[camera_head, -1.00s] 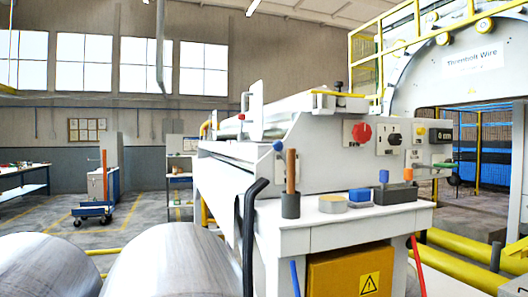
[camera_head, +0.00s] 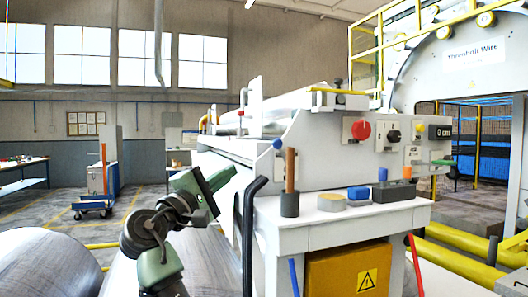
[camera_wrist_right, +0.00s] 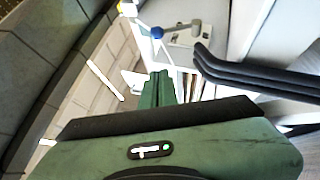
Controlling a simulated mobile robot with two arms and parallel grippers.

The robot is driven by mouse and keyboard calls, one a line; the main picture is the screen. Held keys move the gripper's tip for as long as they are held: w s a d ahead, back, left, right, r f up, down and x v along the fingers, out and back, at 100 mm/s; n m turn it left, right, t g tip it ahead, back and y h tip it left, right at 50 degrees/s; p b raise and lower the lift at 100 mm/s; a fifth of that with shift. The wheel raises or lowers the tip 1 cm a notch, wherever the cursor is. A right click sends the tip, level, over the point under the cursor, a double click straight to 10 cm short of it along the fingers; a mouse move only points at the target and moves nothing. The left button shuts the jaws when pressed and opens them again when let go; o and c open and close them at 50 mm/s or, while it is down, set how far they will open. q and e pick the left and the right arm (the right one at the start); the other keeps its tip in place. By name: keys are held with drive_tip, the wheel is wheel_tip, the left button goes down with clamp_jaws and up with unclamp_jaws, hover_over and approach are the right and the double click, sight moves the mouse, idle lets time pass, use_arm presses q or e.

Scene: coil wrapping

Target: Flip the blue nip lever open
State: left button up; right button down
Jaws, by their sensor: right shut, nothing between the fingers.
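The blue nip lever shows as a blue ball knob (camera_head: 278,145) on the left end of the machine's white side panel. In the right wrist view the blue knob (camera_wrist_right: 157,32) sits beyond my fingertips, with a pale grey arm beside it. My right gripper (camera_head: 229,173) is green and comes up from below, left of the knob and apart from it. Its fingers (camera_wrist_right: 160,82) are together with nothing between them. My left gripper is not in view.
A black bent bar (camera_head: 250,215) stands between my right gripper and the white bench (camera_head: 330,222). A wooden-handled tool (camera_head: 290,175) stands upright in a dark cup near the knob. Large metal coils (camera_head: 45,262) lie at lower left.

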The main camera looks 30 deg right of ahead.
sight(283, 157)
drive_tip(key=s+p+x, duration=0.1)
drive_tip(key=p+x, duration=0.2)
drive_tip(key=x, duration=0.3)
drive_tip(key=s+d+p+x, duration=0.1)
drive_tip(key=p+x, duration=0.2)
drive_tip(key=x, duration=0.3)
drive_tip(key=shift+d+r, duration=0.35)
drive_tip(key=shift+s+r, duration=0.1)
